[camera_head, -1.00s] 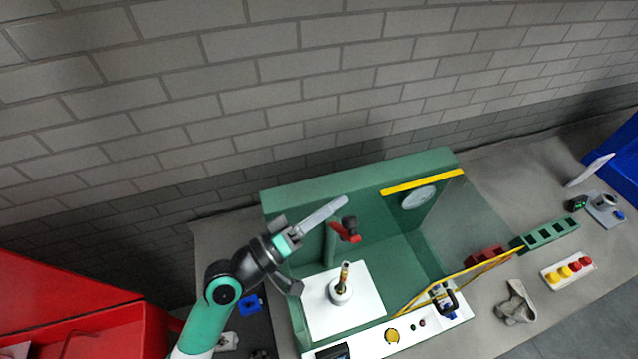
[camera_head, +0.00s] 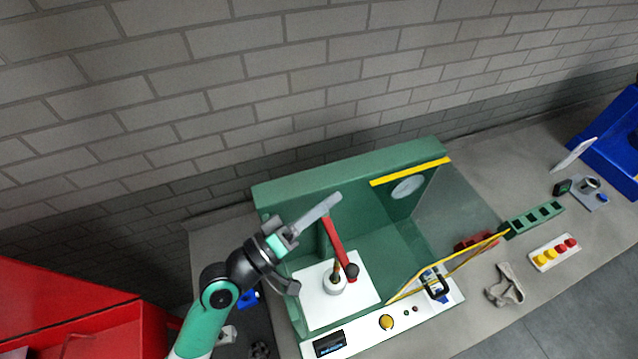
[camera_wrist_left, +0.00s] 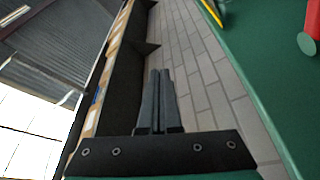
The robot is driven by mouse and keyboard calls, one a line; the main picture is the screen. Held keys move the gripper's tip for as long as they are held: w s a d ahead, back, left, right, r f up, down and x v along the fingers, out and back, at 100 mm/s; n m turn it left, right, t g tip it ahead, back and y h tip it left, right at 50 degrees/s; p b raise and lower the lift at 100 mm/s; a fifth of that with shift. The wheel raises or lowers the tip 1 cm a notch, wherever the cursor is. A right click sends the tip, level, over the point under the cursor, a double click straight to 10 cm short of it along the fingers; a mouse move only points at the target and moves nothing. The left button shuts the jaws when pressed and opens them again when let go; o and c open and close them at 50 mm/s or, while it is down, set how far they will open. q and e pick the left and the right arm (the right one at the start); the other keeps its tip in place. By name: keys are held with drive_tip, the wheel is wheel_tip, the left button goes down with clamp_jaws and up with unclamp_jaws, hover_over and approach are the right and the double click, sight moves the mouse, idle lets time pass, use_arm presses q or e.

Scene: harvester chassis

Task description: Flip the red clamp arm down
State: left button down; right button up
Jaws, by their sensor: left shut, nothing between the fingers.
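The red clamp arm (camera_head: 337,240) stands on a green post inside the green machine box (camera_head: 350,172). It slopes down toward the front right, with its black knob (camera_head: 352,272) beside the bottle-like piece (camera_head: 337,272) in the white round holder (camera_head: 334,286). I cannot tell whether they touch. My left gripper (camera_head: 337,197) is shut and empty, its fingertips near the clamp arm's upper end. In the left wrist view the closed fingers (camera_wrist_left: 160,73) point away from the clamp, whose red part (camera_wrist_left: 314,20) shows at the top right. The right gripper is out of view.
A red bin (camera_head: 70,315) stands at left. A grey cloth (camera_head: 504,288) and button box (camera_head: 554,254) lie right.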

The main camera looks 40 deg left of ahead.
use_arm(q)
drive_tip(key=s+a+b, duration=0.4)
drive_tip(key=s, duration=0.4)
drive_tip(key=shift+s+a+f, duration=0.15)
drive_tip(key=shift+a+f, duration=0.05)
drive_tip(key=shift+f, duration=0.1)
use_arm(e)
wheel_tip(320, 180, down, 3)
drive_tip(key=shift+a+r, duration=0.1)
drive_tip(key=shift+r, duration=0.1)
